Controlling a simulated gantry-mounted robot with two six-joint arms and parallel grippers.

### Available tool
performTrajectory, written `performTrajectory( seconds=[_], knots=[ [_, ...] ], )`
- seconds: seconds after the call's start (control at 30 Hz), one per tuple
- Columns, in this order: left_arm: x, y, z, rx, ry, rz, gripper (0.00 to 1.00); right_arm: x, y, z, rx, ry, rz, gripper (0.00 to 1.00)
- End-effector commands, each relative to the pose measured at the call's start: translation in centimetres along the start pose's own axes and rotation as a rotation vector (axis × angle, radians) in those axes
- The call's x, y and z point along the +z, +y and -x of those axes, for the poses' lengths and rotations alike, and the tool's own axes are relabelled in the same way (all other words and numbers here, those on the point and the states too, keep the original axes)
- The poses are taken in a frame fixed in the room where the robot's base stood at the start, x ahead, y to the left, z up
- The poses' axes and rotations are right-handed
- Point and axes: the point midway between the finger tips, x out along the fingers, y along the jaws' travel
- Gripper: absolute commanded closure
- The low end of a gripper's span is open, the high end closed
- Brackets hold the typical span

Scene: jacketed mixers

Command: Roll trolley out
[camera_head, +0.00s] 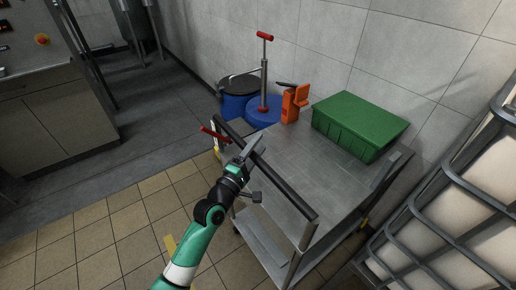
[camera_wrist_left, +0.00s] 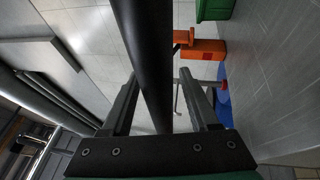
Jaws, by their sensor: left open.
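The trolley is a steel cart with a flat top (camera_head: 325,195), a lower shelf (camera_head: 262,245) and a black handle bar (camera_head: 290,193) along its near left end. My left gripper (camera_head: 252,146) is at the handle bar, near its middle. Its jaws are open. In the left wrist view the black bar (camera_wrist_left: 149,50) runs between the two open fingers (camera_wrist_left: 159,78), without visible gripping. Whether a finger touches the bar, I cannot tell. My right gripper is in neither view.
On or behind the trolley are a green crate (camera_head: 352,129), an orange device (camera_head: 292,104) and a blue drum (camera_head: 238,100) with a red-handled pump (camera_head: 264,75). A caged white tank (camera_head: 455,215) stands close at the right, a wall behind. Tiled floor (camera_head: 110,220) at the left is clear.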

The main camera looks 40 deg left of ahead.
Motion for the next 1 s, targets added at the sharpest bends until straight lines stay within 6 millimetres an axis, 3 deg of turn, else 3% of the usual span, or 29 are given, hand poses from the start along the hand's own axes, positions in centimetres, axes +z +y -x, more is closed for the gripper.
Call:
performTrajectory(
  seconds=[0.3, 0.63, 1.0],
  knots=[
    [0.01, 0.06, -0.47, 0.0, 0.0, 0.0, 0.41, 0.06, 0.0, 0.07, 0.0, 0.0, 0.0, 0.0],
    [0.0, 0.05, -0.44, 0.0, 0.0, -0.001, 1.0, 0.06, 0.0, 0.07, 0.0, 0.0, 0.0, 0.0],
    [-0.01, 0.05, -0.43, 0.0, 0.0, -0.001, 1.0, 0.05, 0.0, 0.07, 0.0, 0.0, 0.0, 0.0]
  ],
)
